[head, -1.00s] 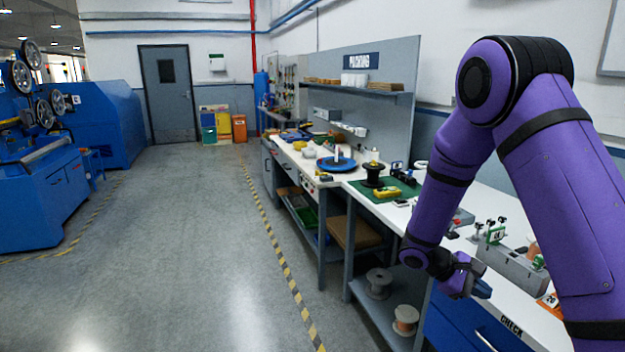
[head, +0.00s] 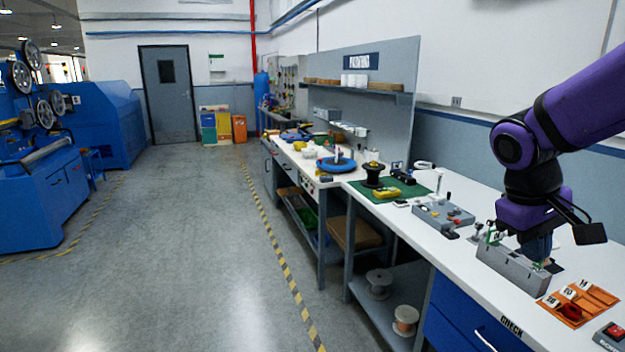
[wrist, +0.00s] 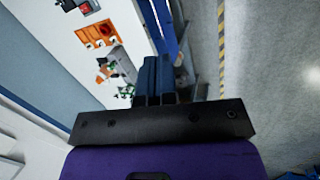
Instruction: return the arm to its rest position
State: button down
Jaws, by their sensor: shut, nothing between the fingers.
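My purple arm (head: 580,105) reaches in from the right edge of the head view, over the white workbench. My gripper (head: 537,250) points down above the right part of the bench, by the grey metal block (head: 512,270) with small fixtures. In the head view the fingers overlap the block's right end; I cannot tell whether they touch it. In the wrist view my gripper's dark blue fingers (wrist: 156,75) are together with nothing between them.
An orange tray (head: 598,294) with labelled slots lies right of the block, and a red-buttoned box (head: 612,335) sits at the bench corner. A grey control box (head: 443,214) and a green mat (head: 365,190) lie farther back. The floor (head: 180,250) left of the bench is clear.

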jog(key=s+a+r+m+t+y, duration=0.1)
jog(key=s+a+r+t+y, duration=0.1)
jog(key=s, duration=0.3)
jog(key=s+a+r+m+t+y, duration=0.1)
jog(key=s+a+r+t, duration=0.1)
jog(key=s, duration=0.4)
jog(key=shift+s+a+r+t+y, duration=0.15)
jog(key=shift+s+r+t+y, duration=0.4)
jog(key=shift+r, duration=0.85)
jog(key=shift+w, duration=0.25)
